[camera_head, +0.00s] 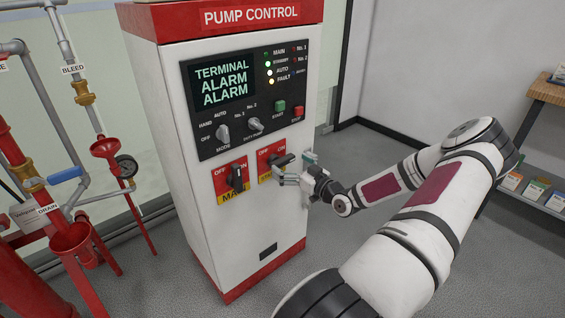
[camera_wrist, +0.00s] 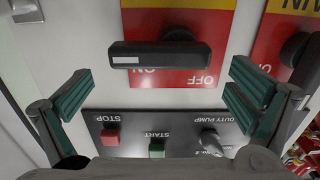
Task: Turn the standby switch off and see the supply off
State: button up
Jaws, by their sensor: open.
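The right-hand rotary switch (camera_head: 284,160) is on the front of the white pump control cabinet (camera_head: 172,124), on a red plate (camera_head: 263,156) marked OFF and ON. Its yellow label is mostly hidden by my gripper. In the upside-down wrist view its black handle (camera_wrist: 165,55) lies level, its white-marked end on the ON side. My gripper (camera_wrist: 163,88) is open and empty, its fingers apart to either side of the handle's lower edge in that view. It also shows in front of the switch in the head view (camera_head: 297,176). The screen (camera_head: 224,80) reads TERMINAL ALARM ALARM.
The left-hand switch (camera_head: 237,178) has an upright handle above a partly readable yellow label. Above are mode and duty-pump knobs, a green start button (camera_head: 280,106) and a red stop button (camera_head: 298,112). The lamp beside STANDBY (camera_head: 268,63) looks green. Red pipes (camera_head: 40,215) stand at left.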

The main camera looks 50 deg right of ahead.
aim_at(285, 161)
jog(key=shift+x, duration=1.85)
jog(key=c, duration=1.6)
